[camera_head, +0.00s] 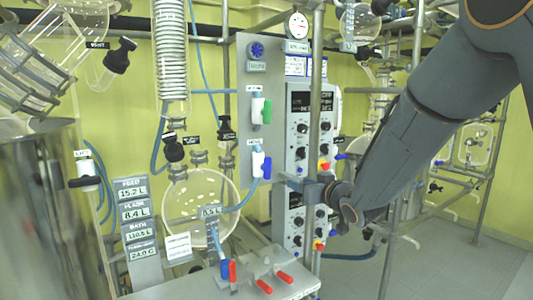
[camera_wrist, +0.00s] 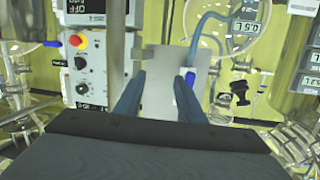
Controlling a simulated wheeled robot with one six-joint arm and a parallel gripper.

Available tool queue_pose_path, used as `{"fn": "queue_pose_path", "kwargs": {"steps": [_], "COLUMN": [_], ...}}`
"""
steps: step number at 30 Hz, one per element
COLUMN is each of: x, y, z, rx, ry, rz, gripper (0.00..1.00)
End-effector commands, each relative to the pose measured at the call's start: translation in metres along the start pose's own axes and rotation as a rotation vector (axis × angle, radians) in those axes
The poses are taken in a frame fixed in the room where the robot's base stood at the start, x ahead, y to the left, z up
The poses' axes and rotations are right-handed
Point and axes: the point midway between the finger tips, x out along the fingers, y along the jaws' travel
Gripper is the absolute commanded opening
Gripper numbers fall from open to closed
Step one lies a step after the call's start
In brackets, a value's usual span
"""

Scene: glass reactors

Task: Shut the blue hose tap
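The blue hose tap (camera_head: 266,167) is on the grey upright panel in the head view, below a green-handled tap. Its blue handle hangs roughly vertical beside a white body, and a blue hose (camera_head: 240,201) leads from it down and left. My gripper (camera_head: 287,180) is just right of the tap in the head view. In the wrist view, my gripper (camera_wrist: 159,72) is open, with bare panel showing between its fingers. The blue tap (camera_wrist: 190,78) shows there beside the right finger, which hides part of it. I cannot tell whether they touch.
The green-handled tap (camera_head: 266,111) sits above on the same grey panel (camera_head: 246,75). A metal post (camera_head: 315,110) and a control box with knobs (camera_head: 299,128) are close to my wrist. Red-handled taps (camera_head: 264,286) stand on the low shelf. A round glass flask (camera_head: 188,207) is at left.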

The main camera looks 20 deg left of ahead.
Motion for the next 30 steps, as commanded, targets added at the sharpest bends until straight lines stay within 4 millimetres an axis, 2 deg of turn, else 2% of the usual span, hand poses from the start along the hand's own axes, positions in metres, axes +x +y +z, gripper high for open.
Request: {"fn": "queue_pose_path", "kwargs": {"steps": [1, 3, 7, 11, 21, 30], "x": [0.008, 0.015, 0.022, 0.033, 0.08, 0.096], "y": [-0.02, -0.039, -0.058, -0.062, -0.069, -0.071], "z": [-0.016, -0.032, -0.046, -0.05, -0.057, -0.059], "rx": [-0.002, -0.004, -0.002, -0.002, -0.003, -0.003], "ry": [0.048, 0.103, 0.155, 0.163, 0.161, 0.161], "rz": [-0.053, -0.109, -0.164, -0.172, -0.169, -0.168], "gripper": [0.36, 0.36, 0.36, 0.36, 0.36, 0.36]}}
